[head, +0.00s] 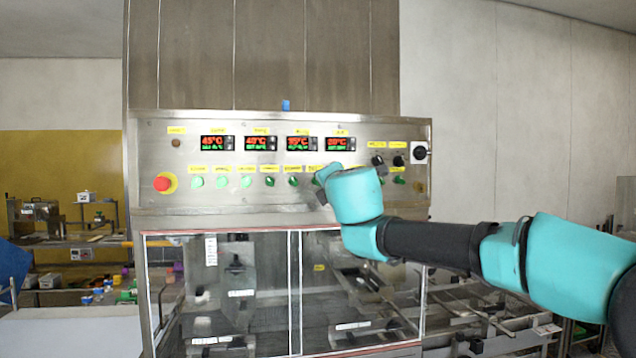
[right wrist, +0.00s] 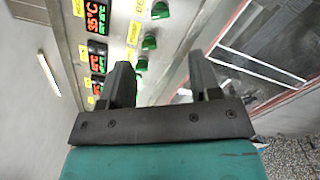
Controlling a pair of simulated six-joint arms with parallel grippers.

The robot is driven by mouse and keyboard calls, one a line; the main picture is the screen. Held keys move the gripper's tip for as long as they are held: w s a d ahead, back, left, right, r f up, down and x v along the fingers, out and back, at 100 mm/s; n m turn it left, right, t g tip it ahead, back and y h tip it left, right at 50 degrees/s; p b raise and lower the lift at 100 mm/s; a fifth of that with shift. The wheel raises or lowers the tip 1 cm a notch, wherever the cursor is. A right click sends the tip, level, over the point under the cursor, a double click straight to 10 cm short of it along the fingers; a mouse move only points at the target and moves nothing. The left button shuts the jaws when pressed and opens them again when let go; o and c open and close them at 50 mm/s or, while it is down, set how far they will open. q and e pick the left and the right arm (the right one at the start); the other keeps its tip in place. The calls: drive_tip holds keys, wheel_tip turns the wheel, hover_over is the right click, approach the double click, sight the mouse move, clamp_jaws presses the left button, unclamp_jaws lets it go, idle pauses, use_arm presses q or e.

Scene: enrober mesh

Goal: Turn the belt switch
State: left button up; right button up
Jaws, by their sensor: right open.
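The belt switch is one of the knobs on the steel control panel (head: 290,208), but the yellow labels are too small to read, so I cannot tell which. A row of green knobs (head: 270,181) crosses the panel, with black knobs (head: 398,161) at its right end. In the right wrist view my right gripper (right wrist: 162,78) is open and empty. Several green knobs (right wrist: 149,41) show beyond and between its fingers. My left gripper is out of view.
A red emergency button (head: 162,184) sits at the panel's left end. Lit displays (head: 217,143) line the panel above the knobs. Below it is a glazed enclosure (head: 250,290) with a metal frame. Shelves with boxes (head: 85,197) stand at the far left.

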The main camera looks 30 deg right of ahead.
drive_tip(key=x, duration=1.3)
drive_tip(key=shift+c, duration=0.2)
drive_tip(key=c, duration=0.9)
drive_tip(key=shift+m, duration=0.4)
drive_tip(key=m, duration=1.1)
drive_tip(key=shift+f, duration=0.1)
